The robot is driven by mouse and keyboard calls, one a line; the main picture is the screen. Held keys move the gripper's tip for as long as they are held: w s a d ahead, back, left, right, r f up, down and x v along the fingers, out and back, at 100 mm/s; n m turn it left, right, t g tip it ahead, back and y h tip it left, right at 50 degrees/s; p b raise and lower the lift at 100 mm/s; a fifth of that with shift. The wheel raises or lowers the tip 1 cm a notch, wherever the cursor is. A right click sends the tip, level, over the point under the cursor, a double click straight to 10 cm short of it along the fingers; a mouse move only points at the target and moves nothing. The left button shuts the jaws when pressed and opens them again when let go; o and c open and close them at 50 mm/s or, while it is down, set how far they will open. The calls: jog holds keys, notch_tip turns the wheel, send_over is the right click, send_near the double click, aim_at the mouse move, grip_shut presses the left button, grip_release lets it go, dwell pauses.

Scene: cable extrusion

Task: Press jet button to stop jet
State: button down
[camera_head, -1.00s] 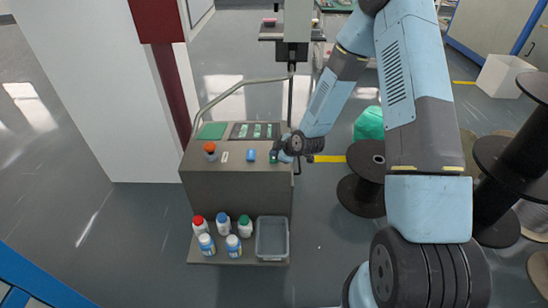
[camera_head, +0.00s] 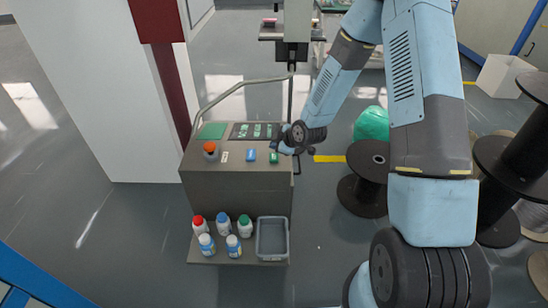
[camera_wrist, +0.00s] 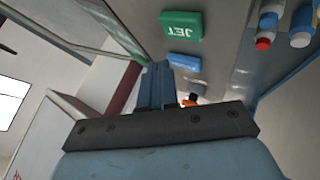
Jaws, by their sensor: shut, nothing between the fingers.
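The green jet button (camera_head: 273,157), lettered JET in the wrist view (camera_wrist: 181,26), sits at the right end of the control box's top (camera_head: 232,168). A blue button (camera_head: 251,155) is just left of it and also shows in the wrist view (camera_wrist: 184,62). An orange-red knob (camera_head: 210,148) is farther left. My gripper (camera_head: 280,149) is beside the jet button, at its upper right, and seems apart from it. Its fingers are together and empty in the wrist view (camera_wrist: 158,72). The head view shows the fingertips too small to judge their exact height.
Several capped bottles (camera_head: 222,224) and a grey bin (camera_head: 272,238) stand on the low shelf below the box. A green pad (camera_head: 212,131) and a dark panel (camera_head: 255,131) lie behind the buttons. Black spools (camera_head: 363,180) stand at the right.

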aim_at(276, 158)
jog(key=shift+r, duration=1.35)
jog(key=shift+d+r, duration=0.1)
jog(key=shift+r, duration=0.1)
jog(key=s+d+r+m+h, duration=0.35)
jog(key=d+r, duration=0.35)
jog(key=r, duration=0.4)
jog(key=s+d+r+m+h, duration=0.2)
jog(key=s+d+r+m, duration=0.3)
jog(key=r, duration=0.7)
jog(key=s+d+r+m, duration=0.2)
jog(key=s+r, duration=0.2)
jog(key=s, duration=0.4)
jog(key=s+d+r+m+g, duration=0.1)
jog(key=s+d+r+m, duration=0.2)
jog(key=s, duration=0.5)
jog(key=s+d+r+m, duration=0.3)
jog(key=s+r, duration=0.3)
jog(key=s, duration=0.2)
jog(key=shift+s+d, duration=0.15)
jog(key=shift+s, duration=0.2)
